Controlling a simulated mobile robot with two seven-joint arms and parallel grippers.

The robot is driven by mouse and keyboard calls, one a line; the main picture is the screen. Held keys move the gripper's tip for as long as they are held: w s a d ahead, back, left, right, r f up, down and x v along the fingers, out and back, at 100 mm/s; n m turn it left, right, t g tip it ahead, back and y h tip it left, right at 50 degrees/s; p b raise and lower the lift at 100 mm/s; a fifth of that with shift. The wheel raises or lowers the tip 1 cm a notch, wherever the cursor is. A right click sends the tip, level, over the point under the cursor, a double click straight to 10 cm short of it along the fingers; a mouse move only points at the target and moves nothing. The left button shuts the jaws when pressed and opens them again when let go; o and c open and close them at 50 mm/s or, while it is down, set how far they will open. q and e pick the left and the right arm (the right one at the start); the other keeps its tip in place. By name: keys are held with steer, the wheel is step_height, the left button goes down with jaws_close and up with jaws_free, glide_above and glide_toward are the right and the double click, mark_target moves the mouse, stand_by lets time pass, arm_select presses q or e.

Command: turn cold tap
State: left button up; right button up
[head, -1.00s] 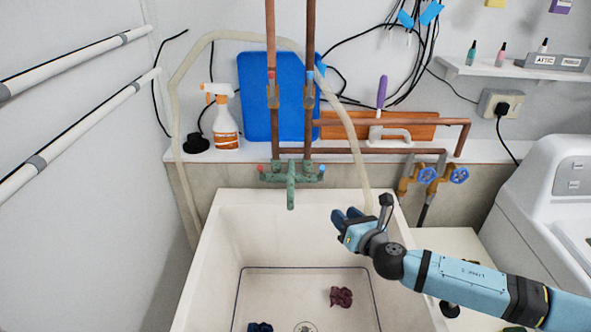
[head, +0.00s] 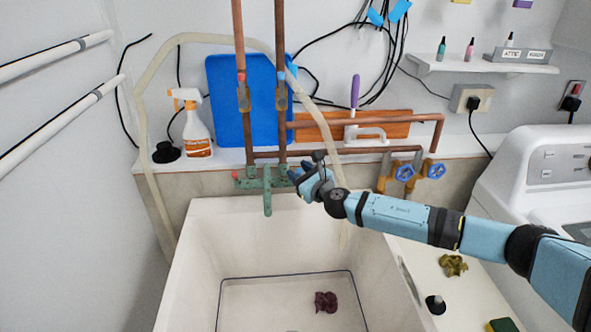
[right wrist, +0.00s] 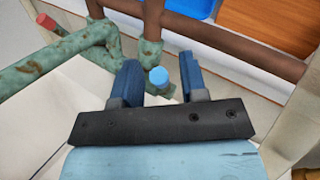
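The green, weathered tap (head: 267,190) is on the wall above the white sink (head: 205,245). It also shows in the right wrist view (right wrist: 60,62). The cold tap's light blue knob (right wrist: 158,76) shows between the fingers of my right gripper (right wrist: 160,80). The fingers are open, one on each side of the knob, with gaps visible; I cannot tell if either touches it. In the head view my right gripper (head: 303,179) is at the tap's right end and largely hides the knob. The red knob (right wrist: 46,22) is at the other end. My left gripper is not in view.
Copper pipes (head: 280,90) rise behind the tap. A pale hose (head: 335,160) hangs just behind my right gripper. A spray bottle (head: 197,130) stands left on the ledge. The sink holds a dark red cloth (head: 326,301).

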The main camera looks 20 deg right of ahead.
steer(key=shift+x, duration=1.1)
